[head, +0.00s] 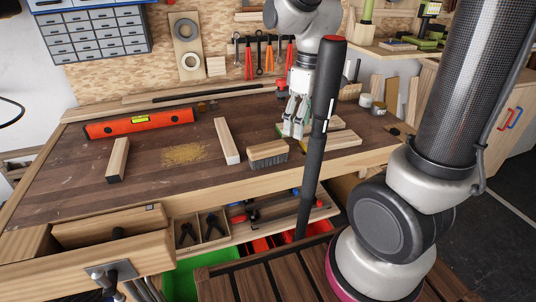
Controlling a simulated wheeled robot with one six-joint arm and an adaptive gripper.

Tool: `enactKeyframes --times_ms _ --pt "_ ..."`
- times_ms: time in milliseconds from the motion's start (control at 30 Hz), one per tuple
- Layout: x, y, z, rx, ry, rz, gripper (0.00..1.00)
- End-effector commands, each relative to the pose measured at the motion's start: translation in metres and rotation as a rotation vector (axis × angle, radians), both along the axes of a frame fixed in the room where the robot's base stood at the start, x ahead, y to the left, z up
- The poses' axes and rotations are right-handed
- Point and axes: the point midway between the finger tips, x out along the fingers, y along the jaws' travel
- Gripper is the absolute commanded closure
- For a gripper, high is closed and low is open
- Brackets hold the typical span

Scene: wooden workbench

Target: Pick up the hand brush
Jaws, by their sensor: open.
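The hand brush (268,151) lies on the workbench near its front edge, right of the middle. It has a pale wooden back and dark greyish bristles facing down. My gripper (292,131) points down behind the brush and a little to its right. Its fingers are apart and low over the benchtop, with nothing seen held between them. A dark pole in front hides part of the area just right of the gripper.
Another block (118,159) and an orange spirit level (140,123) lie farther left. Wood pieces (344,139) lie to the right.

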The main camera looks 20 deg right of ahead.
Motion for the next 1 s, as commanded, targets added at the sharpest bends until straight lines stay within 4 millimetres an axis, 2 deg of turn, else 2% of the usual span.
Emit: enactKeyframes --times_ms 33,133,300,400,567,767,1000 --pt "0.015 0.013 -0.015 0.014 0.020 0.127 0.36" --pt "0.042 0.033 -0.033 0.052 0.006 0.407 0.36" --pt "0.069 0.049 -0.036 0.091 -0.082 0.786 0.36" --pt "0.075 0.052 -0.034 0.096 -0.121 0.937 0.36" --pt "0.076 0.053 -0.039 0.097 -0.137 1.042 0.36" --pt "0.076 0.056 -0.062 0.097 -0.136 1.048 0.36" --pt "0.076 0.061 -0.099 0.098 -0.134 1.045 0.36"
